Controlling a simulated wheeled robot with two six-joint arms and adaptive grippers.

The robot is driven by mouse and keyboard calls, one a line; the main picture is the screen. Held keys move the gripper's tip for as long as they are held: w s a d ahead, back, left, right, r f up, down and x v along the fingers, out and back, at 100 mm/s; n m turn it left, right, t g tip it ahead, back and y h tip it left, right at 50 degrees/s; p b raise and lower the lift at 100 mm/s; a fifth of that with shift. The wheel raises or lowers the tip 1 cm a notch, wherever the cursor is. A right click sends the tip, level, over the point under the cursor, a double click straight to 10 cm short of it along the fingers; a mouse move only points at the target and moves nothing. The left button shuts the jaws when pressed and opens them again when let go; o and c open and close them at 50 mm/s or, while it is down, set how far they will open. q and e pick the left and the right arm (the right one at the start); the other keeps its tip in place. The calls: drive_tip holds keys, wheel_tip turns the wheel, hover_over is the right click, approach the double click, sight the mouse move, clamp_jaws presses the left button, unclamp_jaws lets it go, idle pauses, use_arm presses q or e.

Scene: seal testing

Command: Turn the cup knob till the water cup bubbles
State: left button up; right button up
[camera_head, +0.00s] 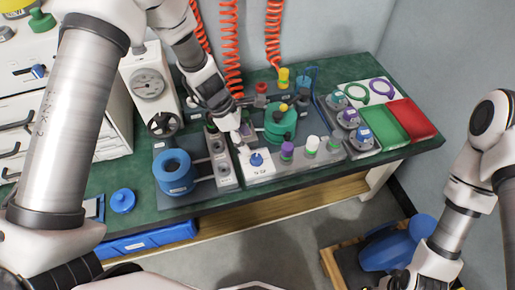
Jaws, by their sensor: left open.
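A white panel (262,173) near the table's front edge carries a row of knobs. The blue knob (256,159) is at its left end, with a purple knob (287,150) to its right and pale knobs (312,145) further right. My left gripper (241,136) is open and points down just behind and left of the blue knob. I cannot tell whether it touches anything. A small clear bluish vessel (309,76) at the back may be the water cup; I see no bubbles in it. My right gripper (397,281) is low at the bottom edge, partly cut off.
A blue ring-shaped fixture (174,180) stands left of the panel, with a gauge (148,83) behind it. A green round fixture (280,122) stands behind the knobs. Green (384,126) and red trays (413,117) are at the right. A blue lid (123,201) lies at front left.

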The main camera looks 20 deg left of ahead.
sight(256, 156)
use_arm(q)
drive_tip(key=shift+s+d+f, duration=0.1)
drive_tip(key=shift+d+f, duration=0.1)
drive_tip(key=shift+f, duration=0.05)
drive_tip(key=x, duration=0.3)
drive_tip(key=b+x, duration=0.1)
drive_tip(key=x, duration=0.2)
drive_tip(key=shift+d+f, duration=0.2)
drive_tip(key=shift+f, duration=0.2)
drive_tip(key=shift+s, duration=0.1)
drive_tip(key=shift+r, duration=0.1)
clamp_jaws()
